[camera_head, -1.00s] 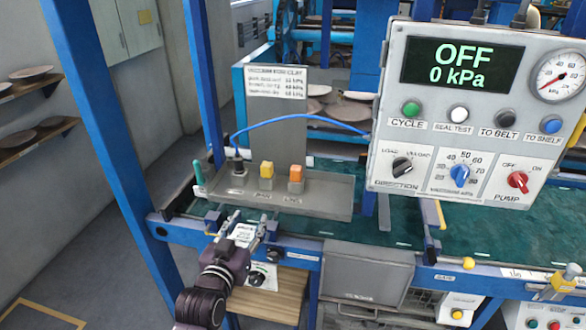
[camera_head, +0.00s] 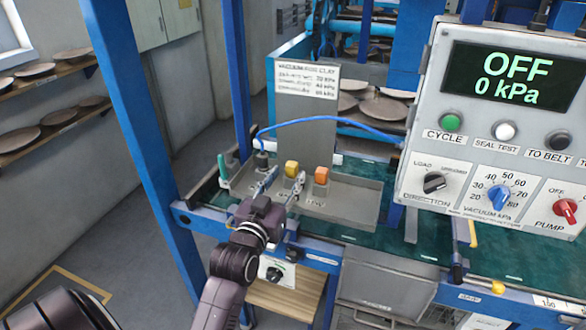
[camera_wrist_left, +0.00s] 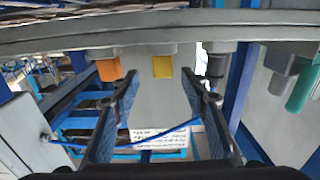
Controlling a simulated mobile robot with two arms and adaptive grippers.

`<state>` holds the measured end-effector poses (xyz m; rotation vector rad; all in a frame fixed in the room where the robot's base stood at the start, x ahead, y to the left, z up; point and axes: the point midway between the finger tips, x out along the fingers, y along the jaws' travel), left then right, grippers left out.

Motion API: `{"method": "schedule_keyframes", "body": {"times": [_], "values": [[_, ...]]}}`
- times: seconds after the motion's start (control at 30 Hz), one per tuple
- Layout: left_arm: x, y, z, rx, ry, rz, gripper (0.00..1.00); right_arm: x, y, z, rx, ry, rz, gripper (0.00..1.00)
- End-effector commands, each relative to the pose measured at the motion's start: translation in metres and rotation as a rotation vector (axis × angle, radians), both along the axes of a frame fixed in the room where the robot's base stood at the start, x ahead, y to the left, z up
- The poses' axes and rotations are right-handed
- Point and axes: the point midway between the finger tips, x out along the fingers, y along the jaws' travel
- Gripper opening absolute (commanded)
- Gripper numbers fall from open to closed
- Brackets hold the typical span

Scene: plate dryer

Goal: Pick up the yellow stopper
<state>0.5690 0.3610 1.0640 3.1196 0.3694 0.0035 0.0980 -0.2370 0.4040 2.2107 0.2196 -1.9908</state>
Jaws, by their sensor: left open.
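The yellow stopper (camera_head: 291,169) stands on the grey tray (camera_head: 350,210), left of an orange stopper (camera_head: 321,175). My left gripper (camera_head: 284,180) is open and empty, over the tray's front, with its fingers pointing towards the yellow stopper. In the left wrist view, which looks upside down, the yellow stopper (camera_wrist_left: 162,67) shows in line with the gap between the spread fingers (camera_wrist_left: 160,92). It appears beyond the fingertips and not touched. The orange stopper (camera_wrist_left: 109,69) lies left of the gap there. My right gripper is not in view.
A dark fitting (camera_head: 261,160) with a blue hose and a green peg (camera_head: 222,168) stand left of the stoppers. A sign plate (camera_head: 306,95) rises behind them. The control panel (camera_head: 500,130), reading OFF and 0 kPa, is at the right. A blue post (camera_head: 130,100) stands left.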

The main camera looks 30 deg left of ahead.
Motion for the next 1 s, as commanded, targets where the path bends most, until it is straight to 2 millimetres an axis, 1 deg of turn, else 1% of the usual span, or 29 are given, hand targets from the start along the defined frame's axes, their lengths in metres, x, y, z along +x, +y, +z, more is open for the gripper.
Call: {"method": "schedule_keyframes", "body": {"times": [0.03,0.1,0.2,0.33,0.43,0.6,0.73,1.0], "values": [[0.004,0.002,0.001,0.001,0.000,0.000,0.41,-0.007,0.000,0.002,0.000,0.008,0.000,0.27],[0.010,0.004,0.001,0.001,0.001,0.000,0.41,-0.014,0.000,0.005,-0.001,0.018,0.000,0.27],[0.023,0.009,-0.001,0.002,0.001,0.000,0.41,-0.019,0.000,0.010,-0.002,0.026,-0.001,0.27],[0.039,0.013,-0.003,0.000,0.001,0.001,0.41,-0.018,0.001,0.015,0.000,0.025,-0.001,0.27],[0.047,0.015,-0.003,0.000,0.000,0.001,0.41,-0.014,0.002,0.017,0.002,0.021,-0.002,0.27],[0.050,0.016,-0.005,0.001,0.001,0.001,0.41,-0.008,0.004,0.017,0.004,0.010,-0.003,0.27],[0.050,0.016,-0.005,0.001,0.001,0.001,0.41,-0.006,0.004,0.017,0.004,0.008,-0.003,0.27],[0.050,0.016,-0.005,0.001,0.001,0.001,0.12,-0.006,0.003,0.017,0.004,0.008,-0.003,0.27]]}}
